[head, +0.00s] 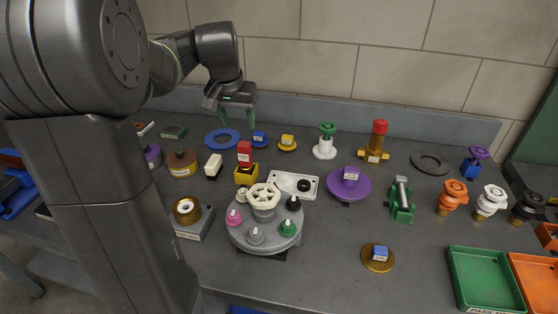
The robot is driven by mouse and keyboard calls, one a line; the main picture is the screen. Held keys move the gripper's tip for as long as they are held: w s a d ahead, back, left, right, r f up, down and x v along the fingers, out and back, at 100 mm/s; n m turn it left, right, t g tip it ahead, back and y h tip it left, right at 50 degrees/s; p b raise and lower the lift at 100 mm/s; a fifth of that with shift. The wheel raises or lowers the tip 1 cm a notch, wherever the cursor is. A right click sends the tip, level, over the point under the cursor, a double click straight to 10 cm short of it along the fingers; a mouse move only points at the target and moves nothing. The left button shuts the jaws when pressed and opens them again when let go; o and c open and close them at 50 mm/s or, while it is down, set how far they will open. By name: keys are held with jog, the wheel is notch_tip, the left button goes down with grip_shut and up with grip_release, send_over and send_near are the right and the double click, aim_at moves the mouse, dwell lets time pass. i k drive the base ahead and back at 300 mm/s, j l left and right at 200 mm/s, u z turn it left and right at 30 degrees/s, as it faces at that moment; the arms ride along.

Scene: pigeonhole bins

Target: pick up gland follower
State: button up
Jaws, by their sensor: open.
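My gripper (237,114) hangs above the back of the bench, with its two green fingers apart and nothing between them. Behind and below it are a blue ring (222,139) and a small blue labelled part (260,139). The labels are too small to read, so I cannot tell for certain which part is the gland follower.
A grey round stand (264,238) with coloured knobs and a cream handwheel is front centre. A purple disc (348,185), a green part (402,200) and several valves stand to the right. Green (485,280) and orange (537,283) trays are front right. Bare bench lies around the brass disc (378,263).

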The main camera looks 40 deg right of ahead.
aim_at(375, 257)
jog(key=k+z, duration=0.2)
jog(key=z, duration=0.2)
jog(key=k+z, duration=0.2)
jog(key=z, duration=0.25)
jog(key=k+z, duration=0.2)
jog(key=z, duration=0.2)
